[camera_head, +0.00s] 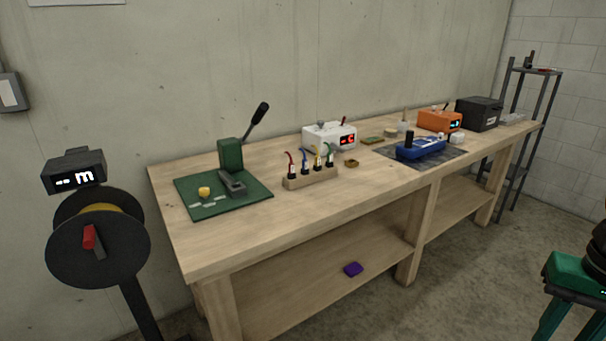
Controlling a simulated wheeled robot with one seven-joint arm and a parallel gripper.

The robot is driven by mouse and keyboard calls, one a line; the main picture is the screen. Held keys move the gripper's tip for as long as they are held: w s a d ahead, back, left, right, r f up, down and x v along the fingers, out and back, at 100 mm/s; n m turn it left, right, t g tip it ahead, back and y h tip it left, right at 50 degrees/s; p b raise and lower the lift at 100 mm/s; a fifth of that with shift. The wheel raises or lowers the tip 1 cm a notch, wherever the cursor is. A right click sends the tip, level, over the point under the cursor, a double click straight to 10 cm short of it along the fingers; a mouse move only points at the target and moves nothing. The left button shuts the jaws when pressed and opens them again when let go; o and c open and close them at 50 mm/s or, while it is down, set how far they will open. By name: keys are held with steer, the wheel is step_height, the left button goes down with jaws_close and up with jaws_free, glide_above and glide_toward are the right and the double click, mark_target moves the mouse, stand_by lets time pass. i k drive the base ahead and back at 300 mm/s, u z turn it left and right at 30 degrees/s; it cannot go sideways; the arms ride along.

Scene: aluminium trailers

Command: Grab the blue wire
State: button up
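A blue wire (304,155) stands upright in a small wooden rack (311,179) on the workbench. Its upper end curves, and its lower part has a dark and white piece set in the rack. A red wire (290,160) stands to its left. A yellow wire (317,159) and a green wire (329,153) stand to its right. My gripper is not in view, and nothing is seen touching the blue wire.
A green press (231,157) on a green mat stands left of the rack. A white box with a red display (329,136) is behind it. The wooden bench (285,217) has free room in front. A black spool (97,252) stands at left, a green-topped stand (570,272) at right.

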mark_target(304, 170)
steer(key=u, duration=0.05)
steer(key=i, duration=1)
steer(key=z, duration=0.05)
